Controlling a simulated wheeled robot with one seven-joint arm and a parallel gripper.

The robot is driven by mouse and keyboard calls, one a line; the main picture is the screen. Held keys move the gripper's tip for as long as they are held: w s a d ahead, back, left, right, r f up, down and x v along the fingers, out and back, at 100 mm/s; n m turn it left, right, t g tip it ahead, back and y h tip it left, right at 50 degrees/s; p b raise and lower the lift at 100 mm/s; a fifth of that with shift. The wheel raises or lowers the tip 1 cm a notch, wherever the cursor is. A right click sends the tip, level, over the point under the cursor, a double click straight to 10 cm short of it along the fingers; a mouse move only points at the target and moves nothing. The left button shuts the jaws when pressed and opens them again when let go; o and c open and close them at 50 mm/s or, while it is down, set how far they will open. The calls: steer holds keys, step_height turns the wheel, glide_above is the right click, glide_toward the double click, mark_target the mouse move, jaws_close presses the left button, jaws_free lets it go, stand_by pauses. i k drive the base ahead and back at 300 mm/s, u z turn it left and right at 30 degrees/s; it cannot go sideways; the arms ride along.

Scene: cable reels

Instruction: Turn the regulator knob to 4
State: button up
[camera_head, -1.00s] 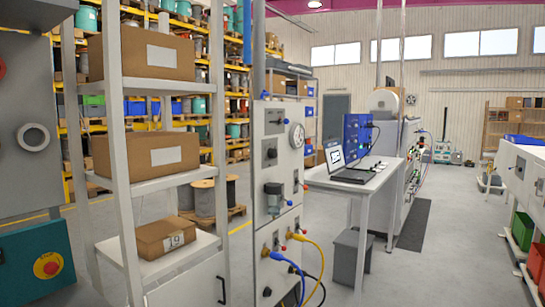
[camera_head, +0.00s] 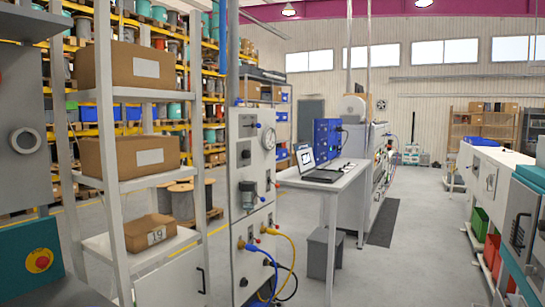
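A tall light-grey panel (camera_head: 240,160) stands left of the middle. It carries a round white dial gauge (camera_head: 268,139) near its top right. Below the gauge, a grey cylindrical fitting with a dark cap (camera_head: 248,187) sticks out of the panel; it looks like the regulator, but I cannot be sure. No number or pointer setting can be read on it at this size. My gripper is not in view.
A white shelf rack with cardboard boxes (camera_head: 137,157) stands left of the panel. Yellow and blue hoses (camera_head: 291,252) hang at the panel's foot. A table with a laptop (camera_head: 307,165) stands behind it. Grey floor at centre right (camera_head: 415,250) is free.

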mark_target(246, 154)
steer(key=z, duration=0.8)
steer(key=i, duration=2.25)
steer(key=u, duration=0.75)
